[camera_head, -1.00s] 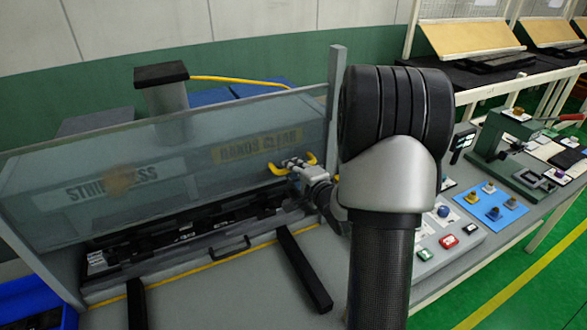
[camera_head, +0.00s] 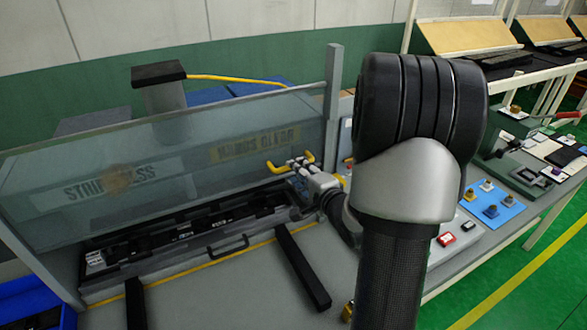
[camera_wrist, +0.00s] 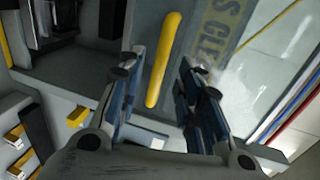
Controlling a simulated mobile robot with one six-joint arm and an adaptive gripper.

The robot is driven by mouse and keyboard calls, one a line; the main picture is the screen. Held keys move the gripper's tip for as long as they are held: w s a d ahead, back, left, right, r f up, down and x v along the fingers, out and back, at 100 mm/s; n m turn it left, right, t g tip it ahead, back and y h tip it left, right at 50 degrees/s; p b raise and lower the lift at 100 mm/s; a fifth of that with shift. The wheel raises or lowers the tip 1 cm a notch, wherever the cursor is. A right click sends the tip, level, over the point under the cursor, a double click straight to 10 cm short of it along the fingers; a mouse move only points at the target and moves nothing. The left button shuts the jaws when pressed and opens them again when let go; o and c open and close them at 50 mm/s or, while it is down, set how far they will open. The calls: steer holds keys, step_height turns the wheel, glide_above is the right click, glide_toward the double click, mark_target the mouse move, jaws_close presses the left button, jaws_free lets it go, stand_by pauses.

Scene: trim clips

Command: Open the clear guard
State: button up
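The clear guard (camera_head: 120,215) is a wide see-through panel in front of the press, with its lower edge above the work bed. A yellow handle (camera_head: 276,168) is on its right part; in the wrist view the yellow handle (camera_wrist: 166,55) is a long bar. My gripper (camera_head: 296,163) is at the handle in the head view. In the wrist view my gripper (camera_wrist: 160,65) is open, with one finger on each side of the bar and gaps between. The guard (camera_wrist: 235,85) shows behind the right finger, with part of a label.
A grey post (camera_head: 334,100) stands at the guard's right end. The black-edged bed (camera_head: 190,232) lies behind and below the panel. A control box with buttons (camera_head: 446,239) is right of my arm. A blue bin (camera_head: 35,305) is at lower left.

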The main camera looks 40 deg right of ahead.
steer(key=v, duration=0.3)
steer(key=shift+w, duration=0.1)
steer(key=shift+w, duration=0.1)
stand_by(0.3)
